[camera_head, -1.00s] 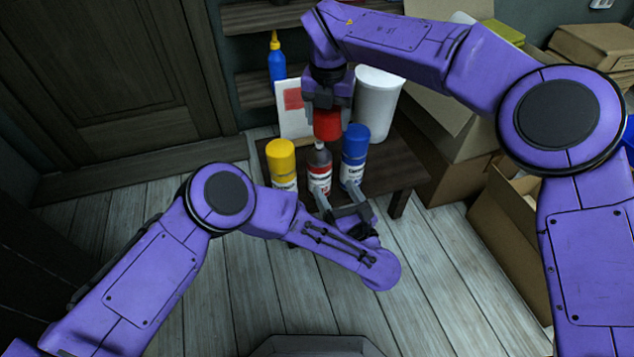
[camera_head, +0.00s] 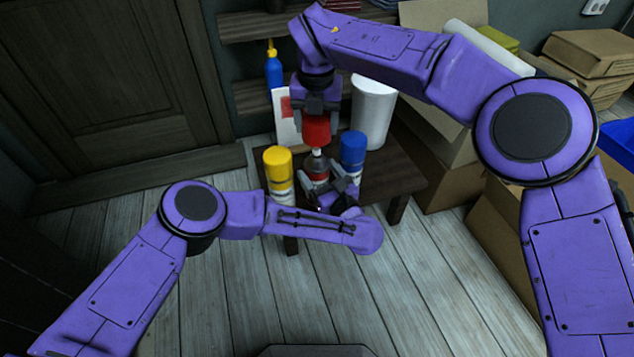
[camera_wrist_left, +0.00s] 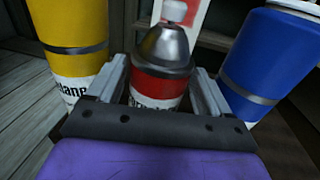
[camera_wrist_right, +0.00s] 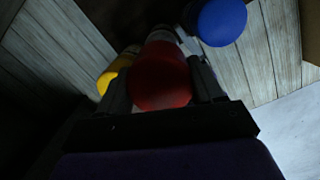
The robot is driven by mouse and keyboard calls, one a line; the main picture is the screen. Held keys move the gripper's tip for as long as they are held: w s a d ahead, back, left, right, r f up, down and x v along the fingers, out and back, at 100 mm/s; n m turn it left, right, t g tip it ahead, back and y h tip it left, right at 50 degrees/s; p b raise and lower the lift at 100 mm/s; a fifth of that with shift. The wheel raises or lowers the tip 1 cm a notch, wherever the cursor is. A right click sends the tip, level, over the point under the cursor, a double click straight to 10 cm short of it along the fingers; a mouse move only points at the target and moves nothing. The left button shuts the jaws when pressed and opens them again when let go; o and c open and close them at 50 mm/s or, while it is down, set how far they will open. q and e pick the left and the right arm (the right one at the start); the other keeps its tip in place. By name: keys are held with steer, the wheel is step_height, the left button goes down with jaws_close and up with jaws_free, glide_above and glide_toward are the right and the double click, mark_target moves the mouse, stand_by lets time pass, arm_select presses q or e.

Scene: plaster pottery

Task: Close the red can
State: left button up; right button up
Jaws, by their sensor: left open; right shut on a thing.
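The red can (camera_head: 316,168) stands upright and uncapped on the small table, with its grey top and pale nozzle (camera_wrist_left: 175,11) showing. My left gripper (camera_head: 330,188) is open, and in the left wrist view its fingers (camera_wrist_left: 160,78) lie on either side of the can's lower part. Contact cannot be told. My right gripper (camera_head: 317,110) points down and is shut on the red cap (camera_head: 316,131). The cap also shows between the fingers in the right wrist view (camera_wrist_right: 160,82). It is held just above the nozzle; any gap is hard to judge.
A yellow can (camera_head: 278,162) stands close on the left and a blue can (camera_head: 352,150) close on the right, both capped. A white bin (camera_head: 373,112) stands behind on the dark table (camera_head: 400,178). Cardboard boxes (camera_head: 490,215) crowd the right side.

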mark_target(317, 149)
arm_select(q)
steer(key=shift+x, duration=1.7)
steer(key=shift+c, duration=0.3)
steer(key=c, duration=1.1)
arm_select(e)
steer(key=shift+f, duration=2.5)
steer(key=shift+f, duration=0.1)
steer(key=shift+f, duration=0.8)
steer(key=shift+f, duration=0.6)
steer(key=o, duration=1.2)
steer(key=shift+c, duration=0.2)
